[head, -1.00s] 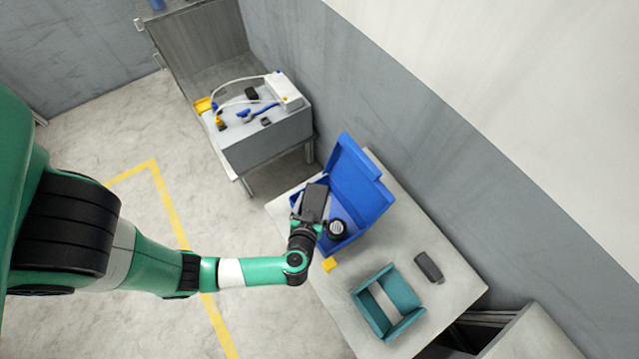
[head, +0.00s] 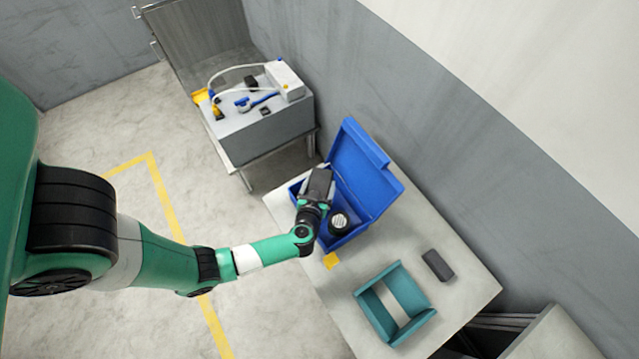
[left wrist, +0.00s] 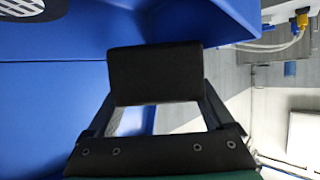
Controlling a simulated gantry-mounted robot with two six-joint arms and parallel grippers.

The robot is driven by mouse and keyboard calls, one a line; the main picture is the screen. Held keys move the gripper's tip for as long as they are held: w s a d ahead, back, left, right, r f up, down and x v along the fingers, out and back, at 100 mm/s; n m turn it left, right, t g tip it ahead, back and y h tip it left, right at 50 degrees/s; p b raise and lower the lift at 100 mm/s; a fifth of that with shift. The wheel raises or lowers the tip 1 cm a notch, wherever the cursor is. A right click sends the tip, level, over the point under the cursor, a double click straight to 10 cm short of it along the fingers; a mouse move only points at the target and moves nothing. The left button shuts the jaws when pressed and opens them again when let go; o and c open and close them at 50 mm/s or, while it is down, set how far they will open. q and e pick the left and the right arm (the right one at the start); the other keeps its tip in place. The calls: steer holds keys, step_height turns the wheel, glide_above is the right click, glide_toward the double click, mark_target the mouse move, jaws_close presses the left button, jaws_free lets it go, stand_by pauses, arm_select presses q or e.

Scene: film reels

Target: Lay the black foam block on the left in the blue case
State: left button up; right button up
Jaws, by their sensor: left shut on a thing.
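The blue case (head: 372,172) stands open on the table, its lid tilted up toward the wall. My left gripper (head: 318,184) is over the left part of the case. In the left wrist view it is shut on a black foam block (left wrist: 155,74), held between its two fingers. I cannot tell whether the block touches the case floor. A round black piece with a pale grille (head: 340,222) sits in the case, right of the gripper. My right gripper is not in view.
A dark block (head: 438,265) lies on the table (head: 462,290) at the right. A teal open tray (head: 412,328) and a small yellow piece (head: 331,260) are nearer. A grey bench (head: 262,135) with cables stands behind left.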

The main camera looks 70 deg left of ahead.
arm_select(q)
steer(key=shift+f, duration=0.2)
steer(key=o, duration=1.1)
steer(key=shift+c, duration=0.2)
steer(key=shift+r, duration=0.2)
steer(key=p+v, duration=0.5)
steer(key=v, duration=0.7)
steer(key=shift+d, duration=0.1)
